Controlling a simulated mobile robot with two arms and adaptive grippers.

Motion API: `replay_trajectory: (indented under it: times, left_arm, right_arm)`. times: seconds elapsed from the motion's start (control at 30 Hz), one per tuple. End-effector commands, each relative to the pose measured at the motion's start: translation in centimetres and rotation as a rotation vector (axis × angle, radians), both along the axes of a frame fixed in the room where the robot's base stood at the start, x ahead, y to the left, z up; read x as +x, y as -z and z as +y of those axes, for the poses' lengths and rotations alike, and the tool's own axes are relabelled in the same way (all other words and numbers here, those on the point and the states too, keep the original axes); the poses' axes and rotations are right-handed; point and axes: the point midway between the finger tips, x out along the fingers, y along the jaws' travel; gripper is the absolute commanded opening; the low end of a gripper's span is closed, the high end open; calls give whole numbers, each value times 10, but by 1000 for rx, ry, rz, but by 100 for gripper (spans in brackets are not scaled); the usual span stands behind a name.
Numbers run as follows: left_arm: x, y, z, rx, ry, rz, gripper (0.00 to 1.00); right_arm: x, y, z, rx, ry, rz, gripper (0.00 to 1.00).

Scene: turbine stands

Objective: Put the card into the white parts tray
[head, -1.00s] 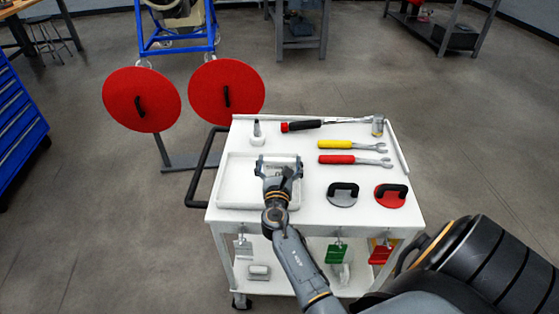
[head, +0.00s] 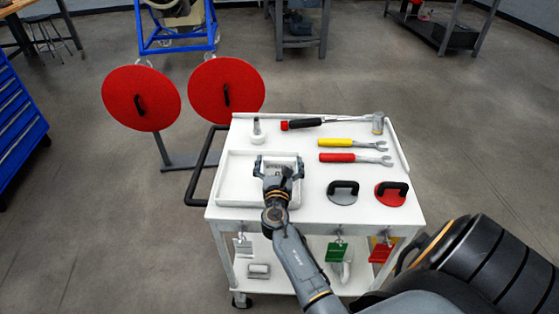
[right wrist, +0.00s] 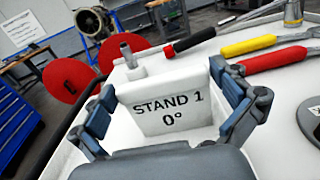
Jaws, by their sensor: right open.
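The card (right wrist: 165,112), white with black text "STAND 1 0°", is between the spread fingers of my right gripper (right wrist: 172,100). In the head view the card (head: 281,163) is over the right part of the white parts tray (head: 228,180), at the fingertips of my right gripper (head: 279,170). The right gripper is open, with gaps beside the card in the wrist view. Whether the card rests fully on the tray floor I cannot tell, since the gripper hides its lower part. My left gripper is not in view.
The tray is on a white cart (head: 310,205). A small white-based post (head: 257,134) stands behind it. A hammer (head: 330,122), yellow wrench (head: 345,143), red wrench (head: 350,158), grey disc (head: 342,194) and red disc (head: 389,196) lie to the right. Red round plates (head: 141,85) stand behind left.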

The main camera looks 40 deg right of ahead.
Motion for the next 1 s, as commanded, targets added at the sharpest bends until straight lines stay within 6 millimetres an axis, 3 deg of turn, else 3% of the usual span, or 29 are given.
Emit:
replay_trajectory:
  times: [0.27,1.0]
  left_arm:
    - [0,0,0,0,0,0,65]
    - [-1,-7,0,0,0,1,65]
  right_arm:
    - [-2,0,2,1,0,1,100]
    - [-45,0,40,1,-1,1,100]
